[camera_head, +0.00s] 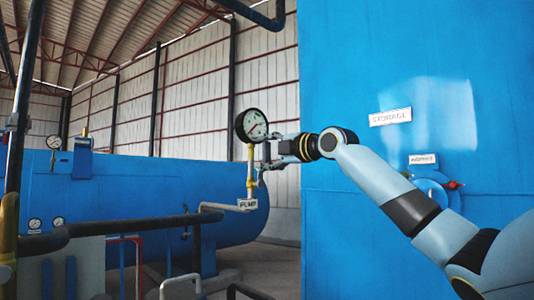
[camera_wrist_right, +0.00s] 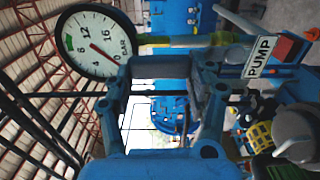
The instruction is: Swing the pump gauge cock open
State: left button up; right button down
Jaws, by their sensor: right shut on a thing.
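The pump gauge (camera_head: 252,125) is a round white dial with a black rim, on top of a thin yellow pipe (camera_head: 250,172). A PUMP plate (camera_head: 248,203) is at the foot of this pipe. My right gripper (camera_head: 268,150) is just right of the pipe, below the dial, shut on the cock, whose handle is mostly hidden by the fingers. In the right wrist view the gauge (camera_wrist_right: 103,42) is at the upper left, the PUMP plate (camera_wrist_right: 262,57) at the upper right, and the fingers (camera_wrist_right: 165,68) are against the stem between them. My left gripper is not in view.
A big blue storage tank (camera_head: 400,60) fills the right side, with a small valve (camera_head: 430,187) on it. A blue horizontal tank (camera_head: 130,195) lies behind at the left. Dark pipes (camera_head: 120,228) run across below the gauge. Open air surrounds my right forearm.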

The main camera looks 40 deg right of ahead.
jog(key=shift+f, duration=0.15)
jog(key=shift+c, duration=2)
grip_release()
jog(key=shift+a, duration=0.1)
jog(key=shift+s, duration=0.1)
jog(key=s, duration=0.7)
jog(key=shift+s+d, duration=0.15)
jog(key=shift+d, duration=0.15)
